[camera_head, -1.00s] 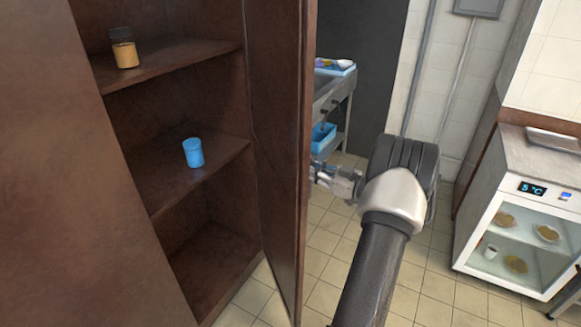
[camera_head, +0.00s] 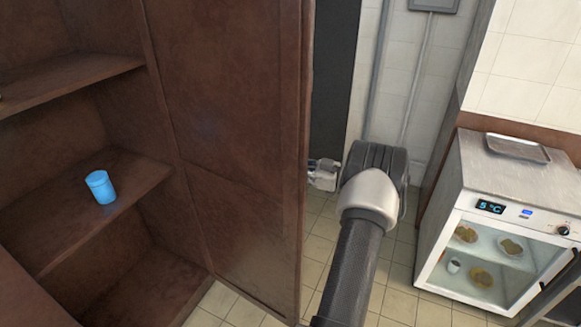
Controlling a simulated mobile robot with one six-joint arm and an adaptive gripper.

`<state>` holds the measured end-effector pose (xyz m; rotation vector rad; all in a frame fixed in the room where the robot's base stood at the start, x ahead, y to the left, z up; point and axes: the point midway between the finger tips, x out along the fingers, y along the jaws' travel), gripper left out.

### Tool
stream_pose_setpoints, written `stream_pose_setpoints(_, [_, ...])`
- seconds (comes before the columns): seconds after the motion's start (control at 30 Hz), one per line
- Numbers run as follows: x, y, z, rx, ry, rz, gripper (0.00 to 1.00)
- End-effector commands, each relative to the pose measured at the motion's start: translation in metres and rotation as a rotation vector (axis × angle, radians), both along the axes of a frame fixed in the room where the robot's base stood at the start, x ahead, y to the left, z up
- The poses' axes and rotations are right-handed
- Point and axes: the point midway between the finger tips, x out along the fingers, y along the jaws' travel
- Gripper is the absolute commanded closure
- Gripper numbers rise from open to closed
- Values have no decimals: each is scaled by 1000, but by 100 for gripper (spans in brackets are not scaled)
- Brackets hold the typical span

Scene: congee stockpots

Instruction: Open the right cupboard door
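The right cupboard door (camera_head: 235,140) is brown and stands wide open, its inner face turned toward the camera. The cupboard's shelves (camera_head: 75,215) show at the left. My gripper (camera_head: 318,175) is at the outer edge of the door, mostly hidden behind it. The door hides its fingers and any handle, so I cannot tell whether it is shut on anything. My arm reaches up from the bottom of the picture, to the right of the door.
A blue cup (camera_head: 101,187) stands on the middle shelf. A glass-fronted fridge cabinet (camera_head: 490,225) with a metal tray (camera_head: 517,147) on top stands at the right. Tiled floor (camera_head: 395,300) lies clear between the arm and the fridge.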

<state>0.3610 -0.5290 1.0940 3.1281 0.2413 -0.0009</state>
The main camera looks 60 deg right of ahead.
Motion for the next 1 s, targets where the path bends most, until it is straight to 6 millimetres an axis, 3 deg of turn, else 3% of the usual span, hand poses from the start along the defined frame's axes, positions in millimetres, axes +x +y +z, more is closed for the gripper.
stream_pose_setpoints(0.5, [-2, -2, -2, 7, 4, -7, 100])
stream_pose_setpoints(0.53, [-2, -2, -2, 7, 4, -7, 87])
stream_pose_setpoints(0.63, [-2, -1, -2, 5, 4, -6, 80])
stream_pose_setpoints(1.0, [-3, -1, -1, 2, 1, -4, 79])
